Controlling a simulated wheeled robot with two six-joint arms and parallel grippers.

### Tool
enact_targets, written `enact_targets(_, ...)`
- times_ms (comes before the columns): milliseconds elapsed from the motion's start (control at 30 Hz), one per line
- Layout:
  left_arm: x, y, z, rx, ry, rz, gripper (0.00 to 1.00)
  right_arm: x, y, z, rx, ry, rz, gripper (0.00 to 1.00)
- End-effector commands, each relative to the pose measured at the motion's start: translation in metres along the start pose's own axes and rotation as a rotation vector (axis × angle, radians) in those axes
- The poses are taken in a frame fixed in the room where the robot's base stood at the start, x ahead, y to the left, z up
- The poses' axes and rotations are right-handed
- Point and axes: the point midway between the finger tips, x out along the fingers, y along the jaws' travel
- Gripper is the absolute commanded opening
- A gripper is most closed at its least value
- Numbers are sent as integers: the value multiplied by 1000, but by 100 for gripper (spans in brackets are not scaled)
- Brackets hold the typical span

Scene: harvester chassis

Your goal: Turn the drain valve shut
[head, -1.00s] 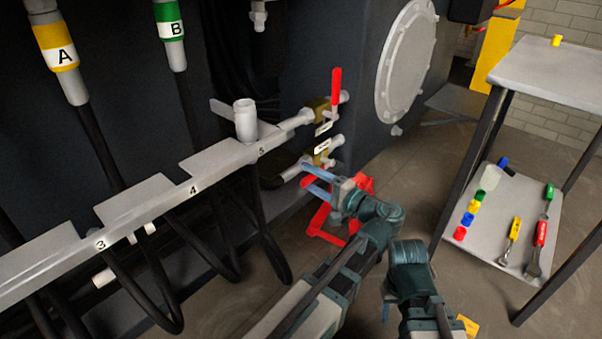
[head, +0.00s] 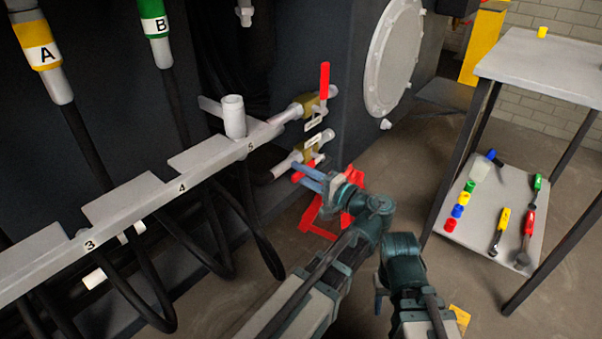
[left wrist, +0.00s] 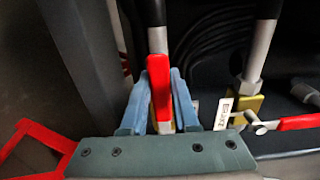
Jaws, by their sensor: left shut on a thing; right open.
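Two brass valves sit one above the other on the chassis wall. The upper valve (head: 306,107) has its red handle (head: 324,80) pointing up. The lower valve (head: 304,151) has a red handle (head: 303,171), partly covered by my left gripper (head: 298,175). In the left wrist view the blue fingers of my left gripper (left wrist: 159,100) are shut on that red handle (left wrist: 160,88), one finger each side. The other valve (left wrist: 245,104) is to the right there. The valve tags are unreadable. My right gripper (head: 379,296) is empty, low and apart from the valves, mostly hidden by its arm.
A numbered grey rail (head: 140,205) with hanging black hoses runs left of the valves. A red frame (head: 318,218) stands on the floor behind my left arm. A shelf cart (head: 490,215) with tools and coloured caps is on the right.

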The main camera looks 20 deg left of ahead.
Motion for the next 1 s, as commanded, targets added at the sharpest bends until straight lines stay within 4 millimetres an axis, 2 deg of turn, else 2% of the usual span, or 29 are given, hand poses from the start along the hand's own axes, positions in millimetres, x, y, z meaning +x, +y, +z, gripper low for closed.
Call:
enact_targets(833, 0, 0, 0, -2, 0, 0, 0, 0, 0, 0, 0, 0, 0, 50)
enact_targets(1000, 0, 14, -1, -106, 0, 0, 0, 14, -1, -1, 0, 0, 0, 50)
